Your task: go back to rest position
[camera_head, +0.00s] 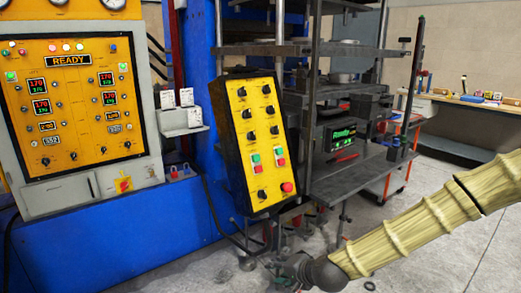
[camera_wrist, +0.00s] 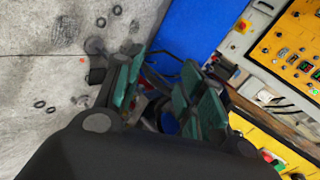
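My arm, in a pale ribbed cover, reaches in from the right of the head view. My gripper is at its dark end, low in front of the press and mostly hidden there. In the wrist view my gripper (camera_wrist: 160,92) has its green-padded fingers spread apart. Nothing is clearly held between them; a dark clutter and a bit of blue show in the gap. The yellow push-button panel (camera_head: 259,140) stands just above and left of the gripper in the head view.
The press (camera_head: 345,185) with its dark plates stands behind the arm. A blue base (camera_head: 130,235) carries the yellow control cabinet (camera_head: 75,110) at left. A workbench (camera_head: 470,98) stands at back right. Open grey floor (camera_head: 430,250) lies at right; black rings (camera_wrist: 101,22) lie on the floor.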

